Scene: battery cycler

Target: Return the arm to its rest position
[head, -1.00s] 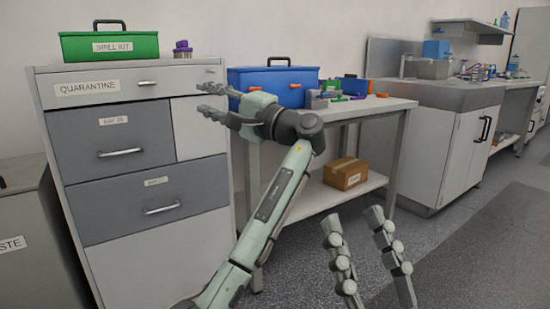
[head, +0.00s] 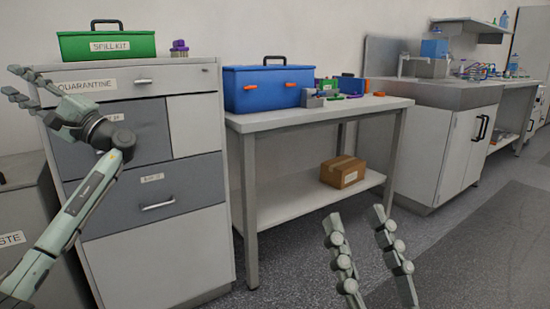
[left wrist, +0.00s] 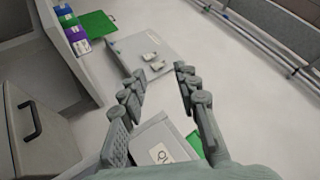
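My left gripper (head: 14,82) is at the far left of the head view, in front of the drawer cabinet's upper left corner. Its fingers are apart with nothing between them. The left wrist view also shows this gripper (left wrist: 158,74) open and empty. My left arm slants up from the lower left corner of the head view. My right gripper (head: 356,216) points up from the bottom of the head view, right of the middle. Its two fingers stand apart and hold nothing; the rest of that arm is out of view.
The drawer cabinet (head: 160,245) has a green spill kit (head: 108,45) and a small purple item (head: 180,48) on top. A bench (head: 290,118) holds a blue toolbox (head: 268,88), with a cardboard box (head: 342,171) on its lower shelf. Open floor (head: 290,265) lies in front.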

